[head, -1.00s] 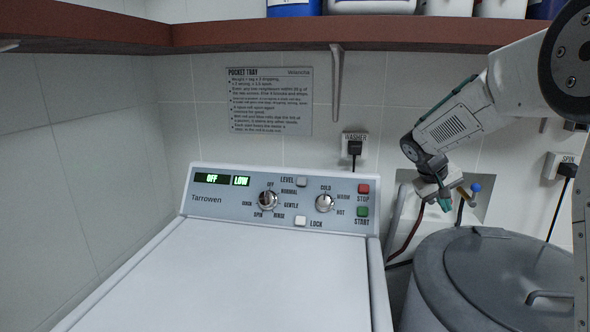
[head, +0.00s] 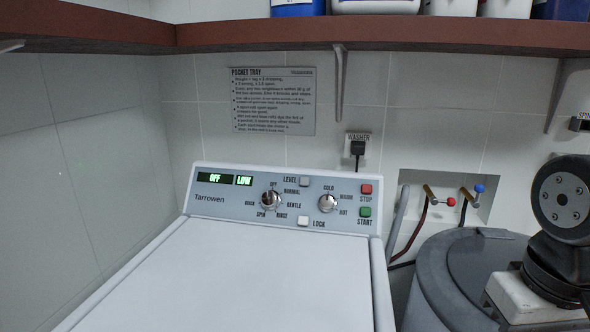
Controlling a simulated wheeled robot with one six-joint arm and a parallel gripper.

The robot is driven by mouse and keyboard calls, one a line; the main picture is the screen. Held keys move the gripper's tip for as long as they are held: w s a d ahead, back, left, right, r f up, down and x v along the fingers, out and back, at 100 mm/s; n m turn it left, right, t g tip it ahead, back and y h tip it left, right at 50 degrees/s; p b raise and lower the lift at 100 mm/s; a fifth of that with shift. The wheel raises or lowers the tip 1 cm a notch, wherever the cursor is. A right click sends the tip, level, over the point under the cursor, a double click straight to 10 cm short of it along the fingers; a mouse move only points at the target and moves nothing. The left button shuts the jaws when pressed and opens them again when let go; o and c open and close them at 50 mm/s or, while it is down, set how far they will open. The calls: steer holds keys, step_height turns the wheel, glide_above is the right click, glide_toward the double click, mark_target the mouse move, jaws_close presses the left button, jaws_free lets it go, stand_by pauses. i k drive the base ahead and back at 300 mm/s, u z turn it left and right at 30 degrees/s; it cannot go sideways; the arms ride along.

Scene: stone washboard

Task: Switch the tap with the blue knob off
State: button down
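The tap with the blue knob (head: 480,188) is in a recessed wall box at the right of the head view. My gripper is out of the picture. Only links of my arm show at the right edge, apart from the taps.
A white washer (head: 230,280) with a control panel fills the middle. A grey lidded drum (head: 440,270) stands below the taps. A brown shelf (head: 400,33) with containers runs above. The wall in front of the tap box is unobstructed.

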mark_target(478, 188)
steer(key=u, duration=1.3)
steer(key=k, duration=0.75)
steer(key=z, duration=1.2)
steer(key=i, duration=0.5)
steer(key=u, duration=0.05)
